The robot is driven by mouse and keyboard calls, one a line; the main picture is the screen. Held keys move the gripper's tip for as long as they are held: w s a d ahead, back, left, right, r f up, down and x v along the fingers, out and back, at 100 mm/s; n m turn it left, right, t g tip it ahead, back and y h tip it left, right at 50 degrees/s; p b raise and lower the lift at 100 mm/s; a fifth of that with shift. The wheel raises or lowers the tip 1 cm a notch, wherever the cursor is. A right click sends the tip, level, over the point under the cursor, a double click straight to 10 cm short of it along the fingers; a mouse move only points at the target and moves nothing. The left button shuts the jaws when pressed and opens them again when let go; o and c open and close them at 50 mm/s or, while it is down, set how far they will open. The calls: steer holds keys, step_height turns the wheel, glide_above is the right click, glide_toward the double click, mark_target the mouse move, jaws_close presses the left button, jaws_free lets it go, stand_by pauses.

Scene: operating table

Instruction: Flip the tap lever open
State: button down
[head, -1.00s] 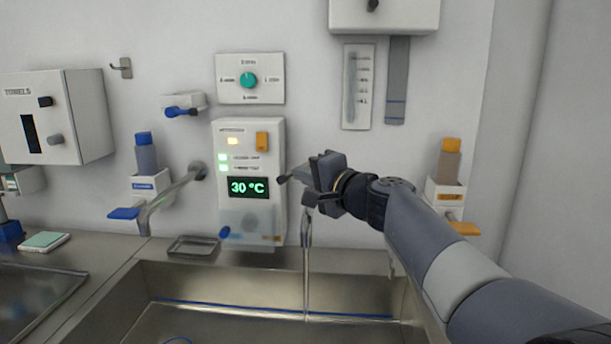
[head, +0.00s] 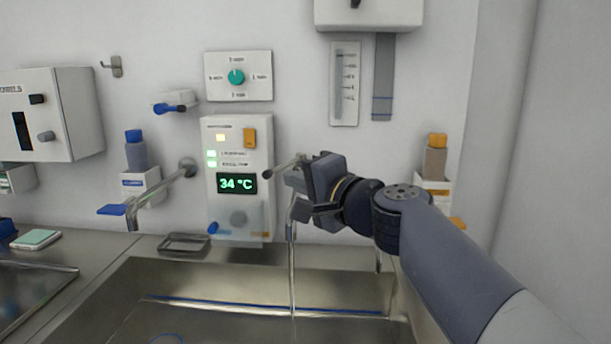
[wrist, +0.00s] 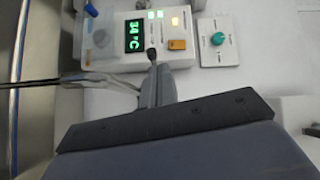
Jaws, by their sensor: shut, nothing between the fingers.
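The tap lever (head: 284,166) is a thin grey rod with a dark knob at its left end, slanting up to the right in front of the control panel. Its right end is hidden behind my gripper. My gripper (head: 291,180) is shut and empty, with its tips just below and right of the rod. In the wrist view the shut fingers (wrist: 157,88) point at the dark lever knob (wrist: 151,55). I cannot tell whether they touch. A thin bright stream (head: 292,265) runs down below the gripper into the sink; the tap body is mostly hidden.
The control panel (head: 251,208) reads 34 °C on the wall behind. A second spout (head: 160,187) and a blue-capped bottle (head: 136,152) are to the left. An orange-capped bottle (head: 436,160) is behind my arm. The steel sink (head: 125,290) lies below.

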steer(key=shift+s+a, duration=0.1)
steer(key=shift+s, duration=0.8)
steer(key=shift+w, duration=0.1)
steer(key=p, duration=0.1)
glide_toward(285, 167)
steer(key=w+a+r, duration=0.1)
steer(key=a, duration=0.1)
steer(key=shift+s+a+x, duration=0.1)
steer(key=shift+x, duration=0.75)
steer(key=shift+s+a+x, duration=0.15)
steer(key=shift+x, duration=0.65)
steer(key=shift+d+f, duration=0.15)
steer(key=shift+f, duration=0.05)
